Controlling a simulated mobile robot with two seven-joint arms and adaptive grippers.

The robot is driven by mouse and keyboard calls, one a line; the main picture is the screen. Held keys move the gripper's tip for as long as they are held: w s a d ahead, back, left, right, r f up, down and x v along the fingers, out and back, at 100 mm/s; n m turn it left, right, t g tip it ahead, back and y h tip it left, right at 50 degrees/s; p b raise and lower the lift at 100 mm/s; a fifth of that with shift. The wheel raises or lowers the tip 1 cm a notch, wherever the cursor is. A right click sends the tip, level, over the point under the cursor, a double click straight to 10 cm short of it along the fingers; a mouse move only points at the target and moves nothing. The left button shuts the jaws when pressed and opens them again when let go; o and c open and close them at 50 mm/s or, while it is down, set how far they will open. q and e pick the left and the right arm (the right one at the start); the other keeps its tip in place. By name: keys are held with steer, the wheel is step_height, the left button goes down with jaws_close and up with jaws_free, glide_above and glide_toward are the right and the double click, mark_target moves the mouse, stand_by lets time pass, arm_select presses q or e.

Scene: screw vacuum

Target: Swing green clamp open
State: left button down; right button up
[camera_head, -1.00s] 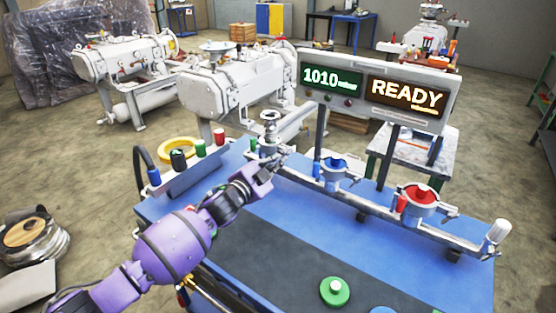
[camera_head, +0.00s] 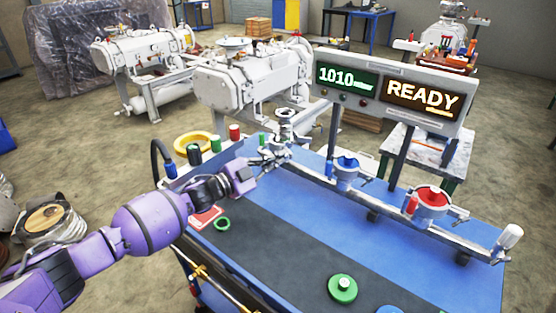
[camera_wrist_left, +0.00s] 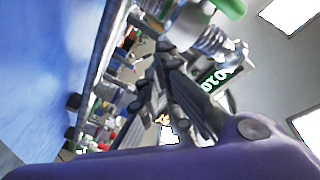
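A small green part (camera_head: 262,139), which looks like the green clamp, sits at the left pipe port (camera_head: 284,130) at the left end of the metal pipe. A green piece (camera_wrist_left: 230,7) also shows at the top edge of the left wrist view, beside a shiny metal fitting (camera_wrist_left: 213,42). My left gripper (camera_head: 268,161) is just in front and left of this port. In the left wrist view its dark fingers (camera_wrist_left: 167,47) converge and seem to meet at the tips, with nothing clearly held between them. Contact with the clamp cannot be told. My right gripper is not in view.
The blue clamp (camera_head: 347,163) and red clamp (camera_head: 432,197) sit further right along the pipe. A display panel (camera_head: 388,92) reading 1010 and READY stands behind.

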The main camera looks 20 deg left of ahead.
arm_select(q)
steer(key=c, duration=2)
jaws_free()
steer(key=shift+w+a+r, duration=0.15)
steer(key=shift+w+a, duration=0.05)
steer(key=shift+a, duration=0.35)
steer(key=shift+s+d, duration=0.1)
steer(key=v, duration=1.2)
